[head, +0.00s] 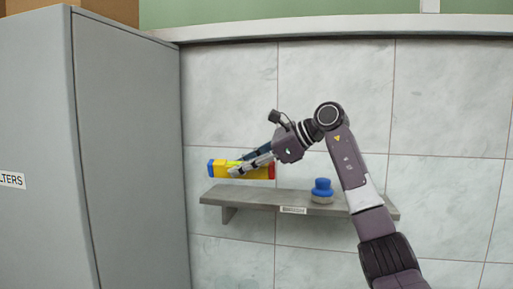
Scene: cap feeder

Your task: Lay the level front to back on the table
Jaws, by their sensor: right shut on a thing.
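The level (259,173) is a yellow bar with a blue end at the left and a red end at the right. It is lengthwise across the picture, over the left part of the grey wall shelf. My right gripper (236,170) is shut on the level, its fingers covering part of the middle. I cannot tell whether the level touches the shelf. My left gripper is not in view. No table shows in this view.
The grey shelf (255,198) is on a tiled wall and bears a small label. A blue-topped brush or knob-like object (322,188) stands on it, right of the level. A tall grey cabinet (125,150) fills the left side.

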